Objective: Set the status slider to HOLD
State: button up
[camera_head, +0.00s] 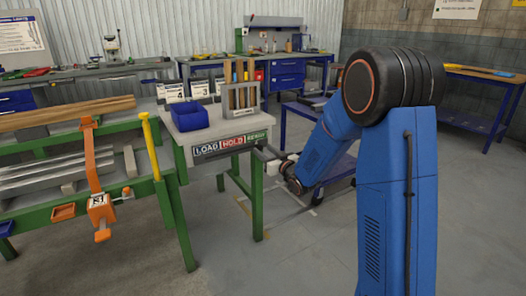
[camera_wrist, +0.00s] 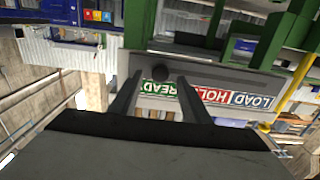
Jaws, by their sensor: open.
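The status slider board (camera_head: 231,144) is on the front edge of the small table, with LOAD, HOLD and READY fields from left to right. It appears upside down in the wrist view (camera_wrist: 232,97). A dark round knob (camera_wrist: 160,72) shows by the READY field in the wrist view. My gripper (camera_wrist: 159,82) is open, with one finger on each side of the knob in the picture; contact cannot be told. In the head view, my gripper (camera_head: 266,153) is at the board's right end, small and partly hidden by my arm.
A blue bin (camera_head: 188,117) and an upright wooden-slat holder (camera_head: 240,98) stand on the small table (camera_head: 213,131). A green rack with bars and an orange clamp (camera_head: 98,205) is at left. The floor in front of the table is clear.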

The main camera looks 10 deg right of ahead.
jog(key=shift+x, duration=0.85)
grip_shut()
send_near(234, 150)
jog(key=x, duration=0.4)
jog(key=shift+w+a, duration=0.1)
jog(key=shift+a, duration=0.05)
grip_release()
